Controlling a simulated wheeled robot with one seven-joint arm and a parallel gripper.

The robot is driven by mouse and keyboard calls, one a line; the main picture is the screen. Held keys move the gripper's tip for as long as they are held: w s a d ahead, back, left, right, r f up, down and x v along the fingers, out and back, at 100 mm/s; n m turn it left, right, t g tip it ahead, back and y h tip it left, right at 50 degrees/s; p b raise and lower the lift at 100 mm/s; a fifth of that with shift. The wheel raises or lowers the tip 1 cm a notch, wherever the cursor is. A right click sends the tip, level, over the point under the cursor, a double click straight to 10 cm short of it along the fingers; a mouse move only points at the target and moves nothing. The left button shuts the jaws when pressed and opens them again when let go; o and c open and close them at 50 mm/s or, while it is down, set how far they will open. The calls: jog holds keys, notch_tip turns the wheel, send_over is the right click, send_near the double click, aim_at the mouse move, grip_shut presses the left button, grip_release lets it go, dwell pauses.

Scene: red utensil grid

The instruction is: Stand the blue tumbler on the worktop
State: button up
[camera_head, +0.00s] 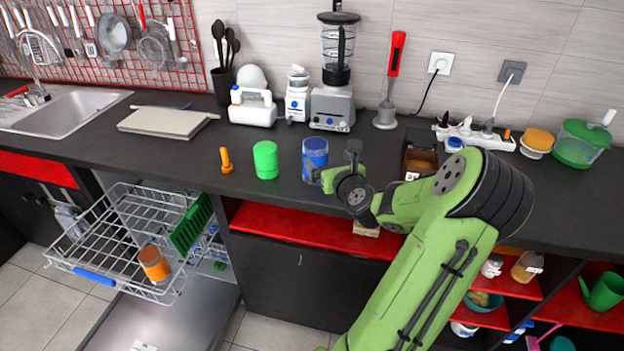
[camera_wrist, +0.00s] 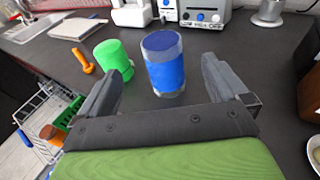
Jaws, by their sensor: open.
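The blue tumbler (camera_head: 315,153) is upright on the dark worktop (camera_head: 275,195), close to its front edge. It has a blue band and clear glassy ends; I cannot tell which end is its mouth. In the wrist view the blue tumbler (camera_wrist: 165,70) stands ahead, between the lines of my two fingers. My gripper (camera_head: 336,167) is open and low over the worktop, just right of the tumbler in the head view. In the wrist view my gripper (camera_wrist: 162,72) holds nothing, and a gap shows on both sides of the tumbler.
A brown box (camera_head: 420,160) is right of my gripper. Blender (camera_head: 331,108) and other appliances line the back. The dishwasher rack (camera_head: 110,245) is pulled out, holding an orange tumbler (camera_head: 154,263).

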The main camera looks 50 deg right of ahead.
jog(key=w+a+f+n+g+y, duration=0.15)
jog(key=w+a+n+y, duration=0.25)
jog(key=a+n, duration=0.65)
jog(key=w+a+r+n+g+y, duration=0.1)
jog(key=w+a+n+g+y, duration=0.2)
jog(key=a+n, duration=0.75)
jog(key=s+a+r+n+g, duration=0.1)
jog(key=s+a+r+n, duration=0.1)
jog(key=s+a+n, duration=0.35)
jog(key=s+a+r+n+g, duration=0.1)
jog(key=s+a+r+n, duration=0.1)
jog(key=a+n, duration=0.65)
jog(key=s+a+r+n+y, duration=0.1)
jog(key=s+a+n+y, duration=0.1)
jog(key=s+a+n, duration=0.3)
jog(key=s+n+g, duration=0.1)
jog(key=s+n, duration=0.2)
jog(key=s, duration=0.4)
jog(key=shift+s+a, duration=0.2)
jog(key=shift+r, duration=0.1)
notch_tip(320, 180, up, 3)
jog(key=p, duration=0.3)
